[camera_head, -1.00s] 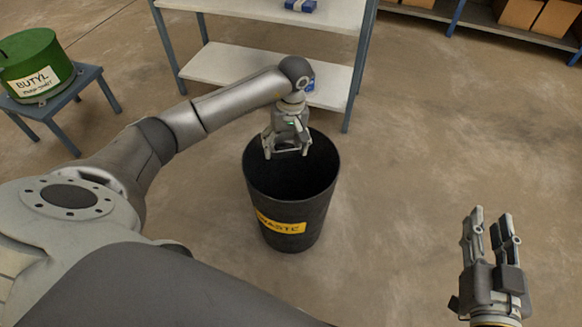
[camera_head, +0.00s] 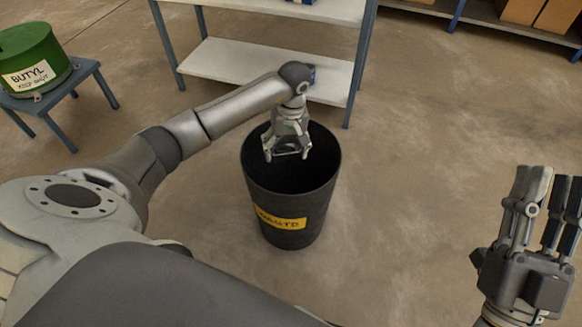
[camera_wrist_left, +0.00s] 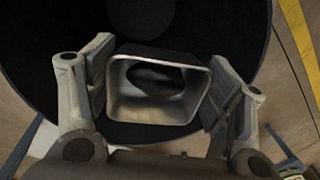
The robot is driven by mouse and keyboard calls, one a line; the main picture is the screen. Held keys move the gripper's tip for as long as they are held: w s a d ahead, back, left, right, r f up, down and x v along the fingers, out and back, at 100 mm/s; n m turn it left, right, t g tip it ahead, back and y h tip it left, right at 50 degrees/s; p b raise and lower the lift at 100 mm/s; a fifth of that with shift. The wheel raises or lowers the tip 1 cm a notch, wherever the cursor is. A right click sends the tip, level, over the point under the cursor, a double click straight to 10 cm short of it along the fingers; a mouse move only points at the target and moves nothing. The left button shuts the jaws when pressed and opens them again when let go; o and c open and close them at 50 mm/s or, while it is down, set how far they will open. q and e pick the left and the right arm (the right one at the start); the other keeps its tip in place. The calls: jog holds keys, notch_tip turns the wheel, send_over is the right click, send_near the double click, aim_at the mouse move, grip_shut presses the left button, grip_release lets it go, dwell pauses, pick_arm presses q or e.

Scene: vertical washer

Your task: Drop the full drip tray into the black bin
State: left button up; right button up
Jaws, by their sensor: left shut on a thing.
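The drip tray (camera_wrist_left: 150,110) is a small pale metal tray with dark contents, seen between my left fingers in the left wrist view. My left gripper (camera_head: 288,154) is shut on it, over the mouth of the black bin (camera_head: 290,205). In the head view only a light edge of the tray shows between the fingertips. The bin stands upright on the floor with a yellow waste label, and its dark inside (camera_wrist_left: 225,25) lies behind the tray in the wrist view. My right gripper (camera_head: 548,190) is open and empty at the lower right, fingers pointing up.
A shelf unit (camera_head: 270,70) with white boards stands just behind the bin. A green drum (camera_head: 30,60) labelled BUTYL sits on a blue-grey stand (camera_head: 85,72) at the left. Cardboard boxes (camera_head: 540,12) are on a far rack. The floor right of the bin is clear.

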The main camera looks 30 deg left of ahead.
pick_arm(q)
jog(key=shift+f, duration=0.15)
pick_arm(e)
jog(key=shift+s+r+t, duration=0.3)
jog(key=shift+s+r, duration=0.1)
pick_arm(q)
jog(key=o, duration=0.8)
jog(key=shift+o, duration=0.2)
notch_tip(320, 180, up, 12)
jog(key=shift+w+d, duration=0.4)
jog(key=shift+w, duration=0.05)
